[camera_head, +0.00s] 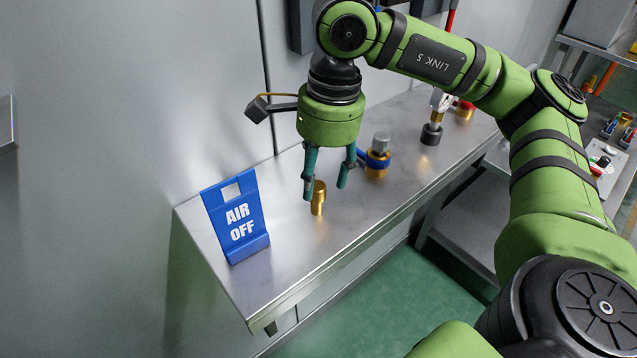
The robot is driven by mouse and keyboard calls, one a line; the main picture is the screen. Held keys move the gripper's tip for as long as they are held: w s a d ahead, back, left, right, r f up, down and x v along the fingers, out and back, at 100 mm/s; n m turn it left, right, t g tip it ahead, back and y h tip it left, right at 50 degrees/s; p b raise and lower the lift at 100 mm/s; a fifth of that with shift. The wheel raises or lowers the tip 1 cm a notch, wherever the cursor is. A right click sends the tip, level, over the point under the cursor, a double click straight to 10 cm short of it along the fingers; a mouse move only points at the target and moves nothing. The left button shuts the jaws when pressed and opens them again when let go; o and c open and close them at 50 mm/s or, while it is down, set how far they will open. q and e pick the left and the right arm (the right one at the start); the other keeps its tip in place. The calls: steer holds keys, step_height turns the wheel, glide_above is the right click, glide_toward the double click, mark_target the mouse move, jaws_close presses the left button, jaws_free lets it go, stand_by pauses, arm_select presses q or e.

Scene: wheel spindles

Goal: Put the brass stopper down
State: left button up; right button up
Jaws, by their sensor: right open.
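The brass stopper (318,198) is a small gold-coloured cylinder with a wider top. It appears to stand upright on the steel bench (290,242), towards its left end. My right gripper (325,190) points down just above and around the stopper's top, with its two teal fingers spread apart. My left gripper is not in view.
A blue "AIR OFF" sign (236,218) stands left of the stopper. A brass fitting with a blue band (377,158) is to the right, and a gauge (436,118) stands further along. The wall borders the bench's back. Bare steel lies in front of the stopper.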

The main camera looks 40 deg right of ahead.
step_height(320, 180, up, 9)
steer(key=d, duration=0.1)
steer(key=shift+s+r, duration=0.15)
steer(key=shift+s, duration=0.05)
